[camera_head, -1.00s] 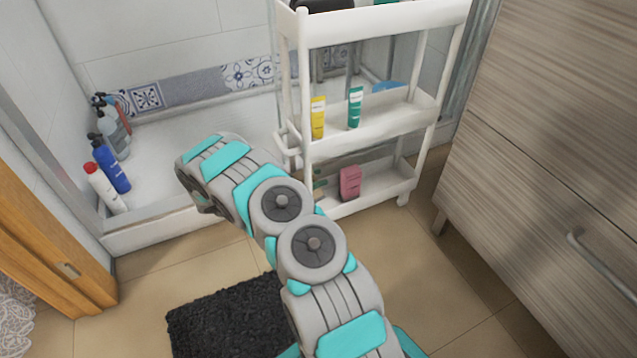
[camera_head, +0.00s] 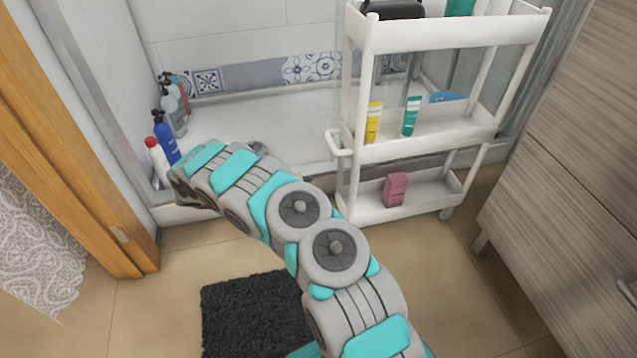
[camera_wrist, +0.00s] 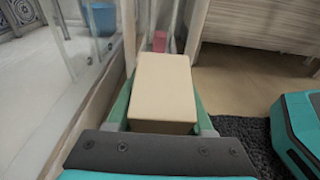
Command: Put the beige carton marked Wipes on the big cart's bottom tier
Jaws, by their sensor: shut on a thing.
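The beige carton (camera_wrist: 163,85) is between the fingers of my gripper (camera_wrist: 160,108) in the wrist view. My gripper is shut on it; the face in view shows no readable marking. In the head view my arm hides most of the gripper and the carton, left of the cart. The big white cart (camera_head: 440,35) stands at the centre right with its tiers stacked. Its bottom tier (camera_head: 425,200) holds a pink box (camera_head: 396,188), with bare room to the right of it. The pink box also shows beyond the carton in the wrist view (camera_wrist: 160,41).
The middle tier (camera_head: 450,137) carries a yellow tube (camera_head: 373,122) and a teal tube (camera_head: 411,116). A wooden cabinet (camera_head: 570,190) stands to the right. Several bottles (camera_head: 165,138) stand at the left by the shower. A dark mat (camera_head: 250,315) lies on the floor.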

